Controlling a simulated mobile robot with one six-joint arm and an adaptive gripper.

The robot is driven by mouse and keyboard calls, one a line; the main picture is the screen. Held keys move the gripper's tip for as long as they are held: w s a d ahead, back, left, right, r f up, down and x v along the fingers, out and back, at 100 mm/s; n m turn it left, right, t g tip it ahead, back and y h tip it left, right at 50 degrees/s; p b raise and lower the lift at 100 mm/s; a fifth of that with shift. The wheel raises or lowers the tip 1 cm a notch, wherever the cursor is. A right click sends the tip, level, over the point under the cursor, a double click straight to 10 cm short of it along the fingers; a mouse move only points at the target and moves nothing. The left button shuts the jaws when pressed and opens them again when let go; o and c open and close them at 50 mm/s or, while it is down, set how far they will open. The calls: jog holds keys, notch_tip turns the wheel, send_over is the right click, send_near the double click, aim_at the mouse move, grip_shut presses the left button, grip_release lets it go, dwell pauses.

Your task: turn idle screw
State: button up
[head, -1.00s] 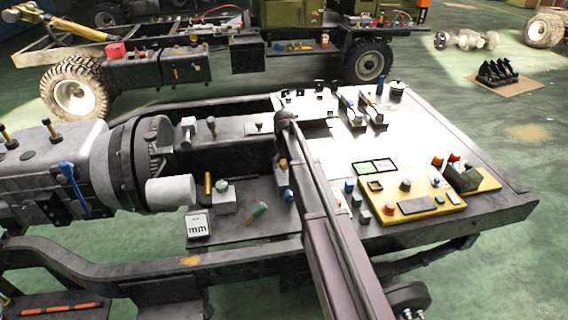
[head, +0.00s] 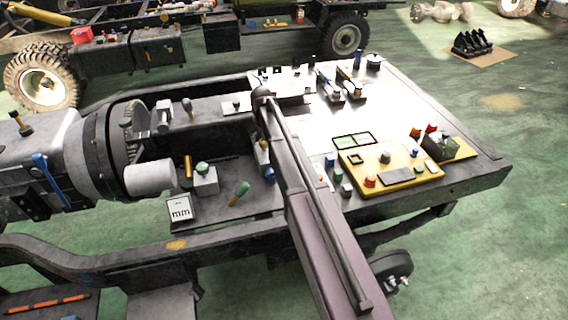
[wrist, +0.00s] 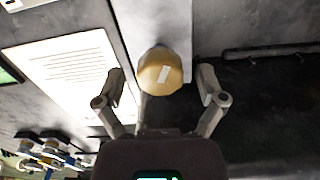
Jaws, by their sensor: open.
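My gripper (wrist: 162,88) is open, with one finger to the left and one to the right of the knob. Neither finger clearly touches it. In the head view my arm hides most of the gripper, and I cannot make out this screw there.
A pale lined plate (wrist: 78,75) lies left of the knob in the wrist view. In the head view, a yellow control board (head: 405,165) with buttons stands on the bench right of my arm. A grey engine (head: 65,160) is at left. Green floor (head: 500,260) is open at right.

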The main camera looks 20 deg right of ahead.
jog(key=m, duration=1.1)
jog(key=shift+m, duration=0.4)
jog(key=shift+r+p, duration=0.4)
jog(key=shift+r, duration=0.05)
notch_tip(320, 180, up, 14)
jog(key=f+p, duration=0.1)
jog(key=p, duration=1.3)
jog(key=s+n+b, duration=0.1)
jog(key=s+n, duration=1.1)
jog(key=s, duration=1.5)
jog(key=shift+s, duration=0.25)
jog(key=shift+s+n, duration=0.4)
jog(key=shift+s, duration=0.4)
